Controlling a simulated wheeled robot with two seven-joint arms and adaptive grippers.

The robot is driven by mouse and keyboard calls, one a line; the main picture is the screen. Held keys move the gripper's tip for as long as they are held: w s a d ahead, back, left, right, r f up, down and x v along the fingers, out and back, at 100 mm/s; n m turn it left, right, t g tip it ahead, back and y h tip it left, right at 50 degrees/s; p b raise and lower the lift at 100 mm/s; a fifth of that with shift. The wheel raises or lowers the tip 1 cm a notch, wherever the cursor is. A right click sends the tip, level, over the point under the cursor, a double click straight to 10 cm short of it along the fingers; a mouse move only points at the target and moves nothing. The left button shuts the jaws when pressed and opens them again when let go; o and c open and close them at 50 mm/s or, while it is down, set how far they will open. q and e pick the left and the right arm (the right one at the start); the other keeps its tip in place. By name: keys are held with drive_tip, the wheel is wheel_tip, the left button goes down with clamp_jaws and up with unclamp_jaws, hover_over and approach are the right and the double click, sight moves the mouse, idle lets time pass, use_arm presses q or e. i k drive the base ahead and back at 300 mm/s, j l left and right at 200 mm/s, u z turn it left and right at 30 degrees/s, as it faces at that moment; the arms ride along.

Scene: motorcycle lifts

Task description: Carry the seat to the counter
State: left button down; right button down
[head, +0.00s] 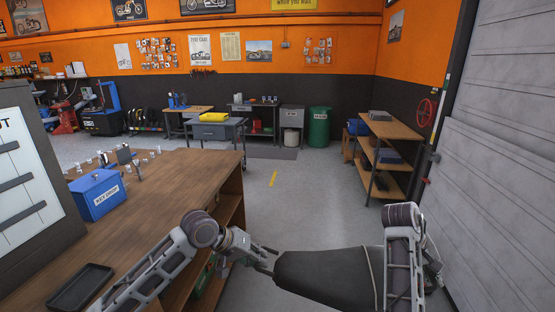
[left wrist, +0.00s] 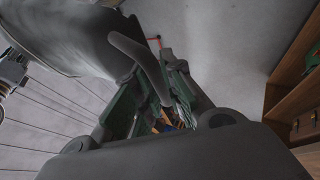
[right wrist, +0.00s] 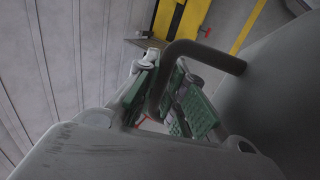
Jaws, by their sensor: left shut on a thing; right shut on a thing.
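The dark grey seat (head: 325,277) hangs level in front of me at the bottom of the head view, between my two arms. My left gripper (head: 268,262) is shut on a handle at its left end; the handle (left wrist: 140,50) passes between the green finger pads in the left wrist view. My right gripper (head: 433,272) is at its right end. In the right wrist view the green pads are closed around a bent grey handle (right wrist: 205,52) beside the seat (right wrist: 285,95). The wooden counter (head: 180,180) stands to the left of the seat.
On the counter are a blue box (head: 98,195), a black tray (head: 80,286) and a grey board (head: 30,180). A shelf unit (head: 385,152) stands ahead on the right, beside a grey wall (head: 495,150). The floor (head: 310,205) ahead is clear.

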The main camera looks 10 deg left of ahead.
sight(172, 187)
drive_tip(key=i+u, duration=0.1)
drive_tip(key=i, duration=0.65)
drive_tip(key=i+u, duration=0.1)
drive_tip(key=i, duration=0.65)
drive_tip(key=i+l+u, duration=0.1)
drive_tip(key=i, duration=0.65)
drive_tip(key=i+u, duration=0.3)
drive_tip(key=i+l+u, duration=0.15)
drive_tip(key=i+u, duration=0.2)
